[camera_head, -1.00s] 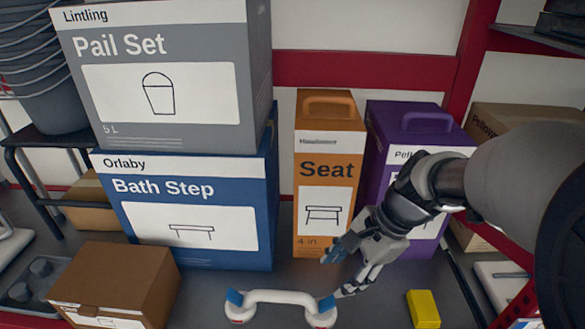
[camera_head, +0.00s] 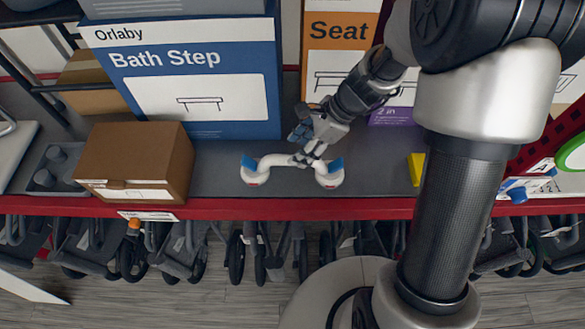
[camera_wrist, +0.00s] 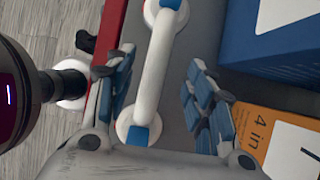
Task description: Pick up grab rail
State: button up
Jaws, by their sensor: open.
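The grab rail (camera_head: 283,160) is a white bar with a round foot at each end and blue tabs on the feet. It lies on the grey shelf near the red front edge. In the wrist view the grab rail (camera_wrist: 158,70) runs lengthwise, its near foot close to my gripper. My gripper (camera_head: 302,150) is over the right half of the bar. In the wrist view my gripper (camera_wrist: 157,92) is open, with blue-padded fingers on either side of the rail. I cannot tell whether a finger touches it.
A brown carton (camera_head: 135,160) stands left of the rail, and the blue Bath Step box (camera_head: 190,85) and orange Seat box (camera_head: 335,45) stand behind. A yellow block (camera_head: 416,168) lies to the right. Folded scooters (camera_head: 185,245) are below the shelf's red edge (camera_head: 240,208).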

jog(key=x, duration=0.3)
jog(key=b+x, duration=0.1)
jog(key=x, duration=0.1)
jog(key=shift+s+d+f, duration=0.15)
jog(key=shift+s+d, duration=0.05)
jog(key=shift+d, duration=0.1)
jog(key=shift+a+f, duration=0.2)
jog(key=shift+f, duration=0.05)
jog(key=shift+f+b, duration=0.2)
jog(key=shift+b, duration=0.1)
jog(key=shift+c, duration=0.5)
grip_shut()
dwell(0.3)
